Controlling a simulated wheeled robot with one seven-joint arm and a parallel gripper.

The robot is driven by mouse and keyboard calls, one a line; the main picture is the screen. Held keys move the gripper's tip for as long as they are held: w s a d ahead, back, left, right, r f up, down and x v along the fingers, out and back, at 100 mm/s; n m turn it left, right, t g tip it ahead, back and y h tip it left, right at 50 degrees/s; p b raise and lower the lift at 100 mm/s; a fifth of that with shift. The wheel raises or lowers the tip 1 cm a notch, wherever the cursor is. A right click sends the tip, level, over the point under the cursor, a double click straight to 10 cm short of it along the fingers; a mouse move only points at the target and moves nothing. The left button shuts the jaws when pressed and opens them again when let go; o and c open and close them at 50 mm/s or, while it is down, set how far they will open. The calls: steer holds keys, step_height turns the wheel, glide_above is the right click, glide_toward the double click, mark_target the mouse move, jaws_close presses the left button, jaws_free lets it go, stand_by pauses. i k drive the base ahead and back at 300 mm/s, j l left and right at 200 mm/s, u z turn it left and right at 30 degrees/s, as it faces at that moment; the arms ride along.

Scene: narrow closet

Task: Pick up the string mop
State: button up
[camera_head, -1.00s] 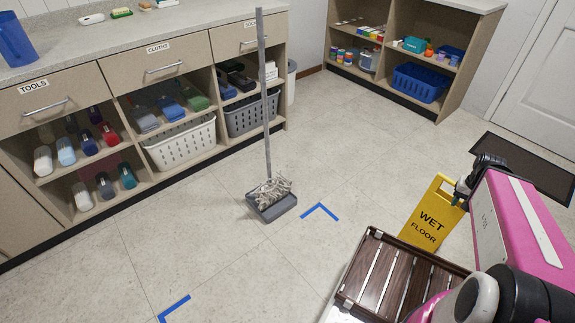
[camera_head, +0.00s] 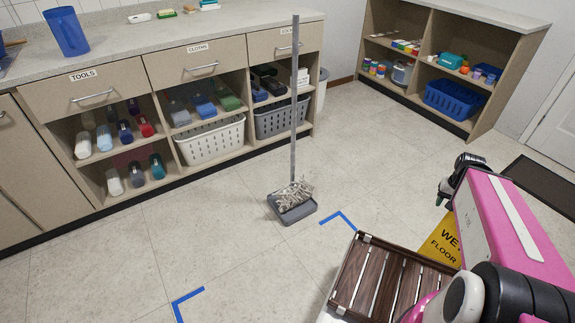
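The string mop stands upright on the floor, with a long grey handle (camera_head: 294,110) and a head of pale strings (camera_head: 293,195). The head rests in or on a shallow dark grey tray (camera_head: 300,215). My gripper (camera_head: 444,196) is at the right, at the end of my pink arm, well apart from the mop. It is small and dark here, and I cannot make out whether its fingers are open.
A counter with drawers and open shelves (camera_head: 190,69) runs behind the mop. A slatted dark wooden rack (camera_head: 395,280) is at the front, and a yellow wet floor sign (camera_head: 443,245) is partly behind my arm. Blue tape corners (camera_head: 186,301) mark the floor. Floor left of the mop is clear.

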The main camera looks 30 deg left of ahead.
mark_target(293, 195)
steer(key=i+j+u, duration=0.1)
steer(key=u, duration=0.4)
steer(key=j+u, duration=0.1)
steer(key=u, duration=0.95)
steer(key=k+j, duration=0.05)
